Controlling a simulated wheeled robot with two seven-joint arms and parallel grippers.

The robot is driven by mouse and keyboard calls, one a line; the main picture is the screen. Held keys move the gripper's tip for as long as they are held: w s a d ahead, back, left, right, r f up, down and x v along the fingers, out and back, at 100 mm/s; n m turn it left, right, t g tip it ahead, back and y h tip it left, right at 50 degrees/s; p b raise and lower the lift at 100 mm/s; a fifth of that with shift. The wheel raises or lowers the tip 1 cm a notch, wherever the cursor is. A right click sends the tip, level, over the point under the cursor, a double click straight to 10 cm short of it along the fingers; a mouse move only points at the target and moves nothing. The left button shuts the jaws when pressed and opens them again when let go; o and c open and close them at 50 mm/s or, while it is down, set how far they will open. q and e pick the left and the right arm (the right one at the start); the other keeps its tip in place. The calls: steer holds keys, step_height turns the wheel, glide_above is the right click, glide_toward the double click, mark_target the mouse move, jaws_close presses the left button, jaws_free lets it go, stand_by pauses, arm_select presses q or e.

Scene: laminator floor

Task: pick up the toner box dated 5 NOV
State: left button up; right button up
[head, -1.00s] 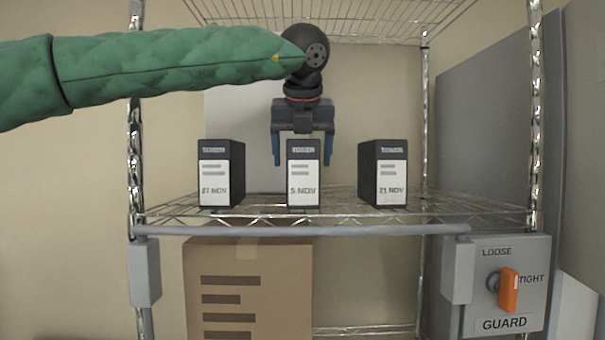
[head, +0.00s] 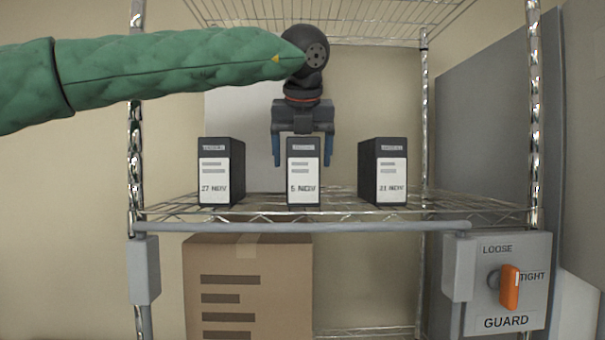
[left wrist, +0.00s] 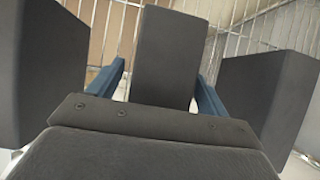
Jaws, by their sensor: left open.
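The toner box dated 5 NOV (head: 303,181) is black with a white label and stands upright in the middle of the wire shelf. The box dated 27 NOV (head: 216,181) stands to its left, and one that reads 21 or 31 NOV (head: 391,181) to its right. My left gripper (head: 303,163) points down over the middle box, open, with one blue finger on each side of it. In the left wrist view the middle box (left wrist: 168,58) shows between the fingers (left wrist: 158,88), with gaps on both sides. My right gripper is not in view.
The wire shelf (head: 260,214) has a grey bar (head: 300,228) along its front edge, below the boxes. A guard panel (head: 517,310) with an orange knob (head: 510,288) is at lower right. A cardboard box (head: 250,290) stands below. Another wire shelf (head: 370,12) is overhead.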

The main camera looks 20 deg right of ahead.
arm_select(q)
steer(key=c, duration=1.4)
